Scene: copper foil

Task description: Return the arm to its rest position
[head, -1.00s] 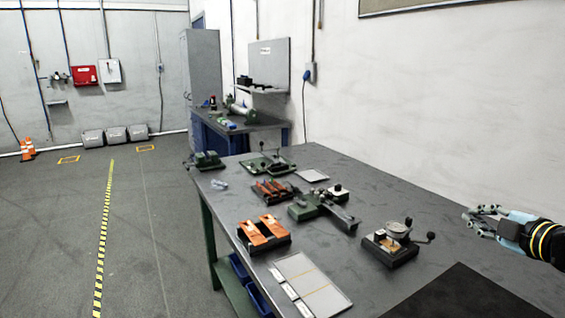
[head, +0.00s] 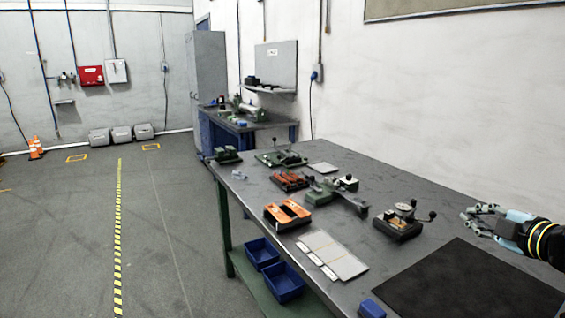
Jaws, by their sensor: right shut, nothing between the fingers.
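My right gripper (head: 474,222) comes in from the right edge of the head view. Its fingers are shut with nothing held, and it hangs above the right part of the grey workbench (head: 445,200), above and beyond the black mat (head: 470,285). The dial device (head: 400,220) on a dark base stands to the left of the gripper, apart from it. My left gripper is not in view.
On the bench stand an orange-topped holder (head: 287,214), a rack of orange pieces (head: 289,180), a green fixture (head: 328,190) and a pale panel (head: 333,254). Blue bins (head: 283,283) sit on the lower shelf.

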